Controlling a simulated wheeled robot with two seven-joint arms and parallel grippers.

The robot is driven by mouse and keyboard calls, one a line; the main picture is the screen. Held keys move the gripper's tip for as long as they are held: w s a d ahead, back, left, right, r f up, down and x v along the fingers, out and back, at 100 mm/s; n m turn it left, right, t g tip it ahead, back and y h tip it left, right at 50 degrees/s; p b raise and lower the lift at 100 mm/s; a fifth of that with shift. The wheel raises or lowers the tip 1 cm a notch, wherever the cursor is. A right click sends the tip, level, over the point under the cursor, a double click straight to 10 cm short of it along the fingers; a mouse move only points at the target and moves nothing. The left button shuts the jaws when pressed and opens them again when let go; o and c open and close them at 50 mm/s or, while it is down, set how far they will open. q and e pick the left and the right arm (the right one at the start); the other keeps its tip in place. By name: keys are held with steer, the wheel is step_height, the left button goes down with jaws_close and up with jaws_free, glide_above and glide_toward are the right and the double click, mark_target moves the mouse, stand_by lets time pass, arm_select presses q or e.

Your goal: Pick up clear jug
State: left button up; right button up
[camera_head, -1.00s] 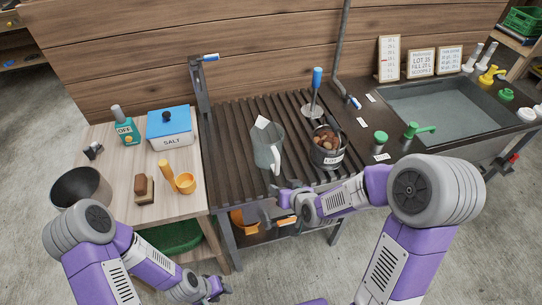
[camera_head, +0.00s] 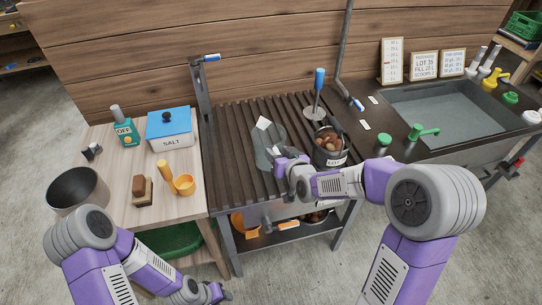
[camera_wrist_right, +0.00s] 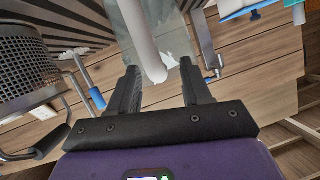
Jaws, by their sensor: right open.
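The clear jug (camera_head: 264,143), a translucent grey-green vessel with a pale handle, stands upright on the dark slatted bench top. My right gripper (camera_head: 281,158) is at the jug's near right side and hides its handle and part of its lower body in the head view. In the right wrist view, the jug's pale handle (camera_wrist_right: 146,48) reaches down between the two open fingers (camera_wrist_right: 160,68), with a gap on each side. My left gripper (camera_head: 222,292) is low at the bottom edge, away from the jug; its jaws are too small to read.
A labelled metal pot of chestnuts (camera_head: 340,155) stands close right of the jug. A blue-handled tool (camera_head: 319,80) stands behind it. The wooden side table (camera_head: 128,205) holds a salt box (camera_head: 170,138), a yellow scoop (camera_head: 184,184) and a dark pot (camera_head: 77,200). A sink (camera_head: 460,115) is at right.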

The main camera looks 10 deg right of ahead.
jaws_close()
stand_by(0.5)
